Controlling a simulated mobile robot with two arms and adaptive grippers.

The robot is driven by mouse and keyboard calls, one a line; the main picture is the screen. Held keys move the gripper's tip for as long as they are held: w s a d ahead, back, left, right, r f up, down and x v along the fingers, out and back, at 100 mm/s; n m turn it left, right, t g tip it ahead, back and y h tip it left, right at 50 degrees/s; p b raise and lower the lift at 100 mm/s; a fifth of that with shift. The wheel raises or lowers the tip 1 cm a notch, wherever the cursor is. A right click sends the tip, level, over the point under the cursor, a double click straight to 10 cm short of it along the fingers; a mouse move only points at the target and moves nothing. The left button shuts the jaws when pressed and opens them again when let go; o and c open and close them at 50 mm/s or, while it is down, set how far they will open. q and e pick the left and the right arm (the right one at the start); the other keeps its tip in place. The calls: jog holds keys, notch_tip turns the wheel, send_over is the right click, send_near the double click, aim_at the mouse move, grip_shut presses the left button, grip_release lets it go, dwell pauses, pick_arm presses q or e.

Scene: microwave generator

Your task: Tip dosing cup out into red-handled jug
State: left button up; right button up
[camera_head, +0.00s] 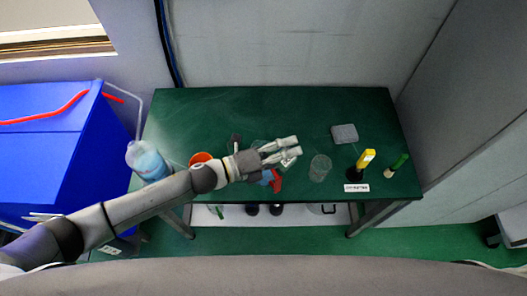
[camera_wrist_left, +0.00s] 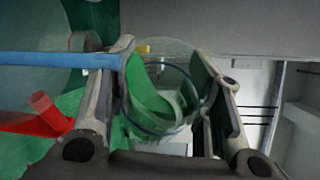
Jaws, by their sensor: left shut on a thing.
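My left gripper (camera_head: 290,150) is shut on the dosing cup, a clear see-through cup (camera_wrist_left: 160,95) that fills the space between the fingers in the left wrist view. Its tilt and contents are hard to tell. The red-handled jug is mostly hidden under my gripper in the head view; its red handle (camera_head: 276,182) shows just below the wrist. In the left wrist view the red handle (camera_wrist_left: 38,117) is at the left, with a blue strip above it, close beside the fingers. My right gripper is in neither view.
A bluish bottle (camera_head: 147,160) stands at the left edge. The back left is clear.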

pick_arm(q)
jog(key=shift+w+a+r+n+h+b, duration=0.3)
jog(key=shift+w+a+n+b, duration=0.1)
jog(key=shift+n, duration=0.2)
dwell(0.4)
jog(key=shift+w+a+r+n+h+b, duration=0.1)
jog(key=shift+r+n+h+b, duration=0.15)
jog(key=shift+n, duration=0.25)
jog(key=shift+r+n+h+b, duration=0.15)
jog(key=shift+n+b, duration=0.1)
jog(key=shift+n, duration=0.25)
dwell(0.8)
